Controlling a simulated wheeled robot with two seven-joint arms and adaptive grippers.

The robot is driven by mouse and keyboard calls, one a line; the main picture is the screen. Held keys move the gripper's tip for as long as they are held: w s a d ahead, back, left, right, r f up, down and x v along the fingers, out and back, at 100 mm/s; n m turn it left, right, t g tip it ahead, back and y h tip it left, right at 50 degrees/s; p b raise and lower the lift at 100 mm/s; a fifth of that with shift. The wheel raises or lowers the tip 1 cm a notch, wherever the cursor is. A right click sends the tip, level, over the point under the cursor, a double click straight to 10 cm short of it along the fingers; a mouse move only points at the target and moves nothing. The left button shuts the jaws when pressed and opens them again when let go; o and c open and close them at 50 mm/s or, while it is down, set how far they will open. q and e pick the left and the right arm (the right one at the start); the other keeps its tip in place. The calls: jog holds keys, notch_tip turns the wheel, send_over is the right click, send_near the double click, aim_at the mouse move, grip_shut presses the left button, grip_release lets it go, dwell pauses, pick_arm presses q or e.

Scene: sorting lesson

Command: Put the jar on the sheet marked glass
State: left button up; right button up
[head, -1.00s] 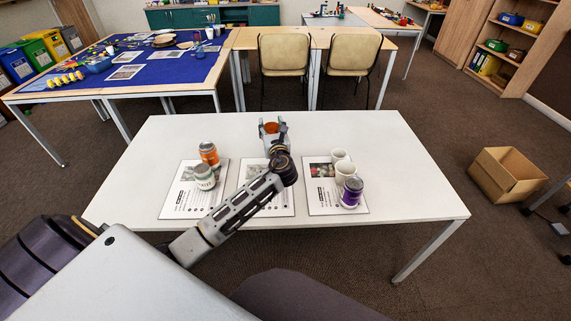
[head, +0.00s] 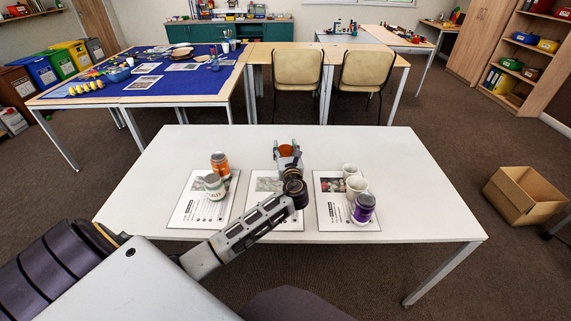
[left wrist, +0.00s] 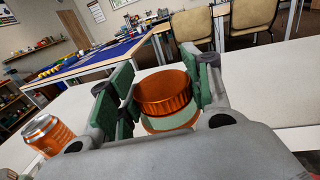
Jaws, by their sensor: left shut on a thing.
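The jar with an orange lid (head: 286,152) is in my left gripper (head: 288,148), just beyond the far edge of the middle sheet (head: 290,218). The left wrist view shows the lid (left wrist: 163,92) between the green-padded fingers (left wrist: 160,85); the jar's body is mostly hidden. I cannot tell how high it is above the table. My arm crosses the middle sheet, which has a picture at its top. The left sheet (head: 187,212) and right sheet (head: 330,208) lie on either side. I cannot read which is marked glass. My right gripper is not in view.
An orange can (head: 220,164) and a pale container (head: 214,187) stand at the left sheet. Two white cups (head: 355,187) and a purple can (head: 363,208) stand along the right sheet. The white table (head: 420,200) is clear at right. A cardboard box (head: 523,196) is on the floor.

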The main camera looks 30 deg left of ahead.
pick_arm(q)
jog(key=shift+f, duration=0.8)
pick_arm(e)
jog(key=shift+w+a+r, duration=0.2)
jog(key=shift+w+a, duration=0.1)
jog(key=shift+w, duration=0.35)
pick_arm(q)
jog(key=shift+f, duration=0.15)
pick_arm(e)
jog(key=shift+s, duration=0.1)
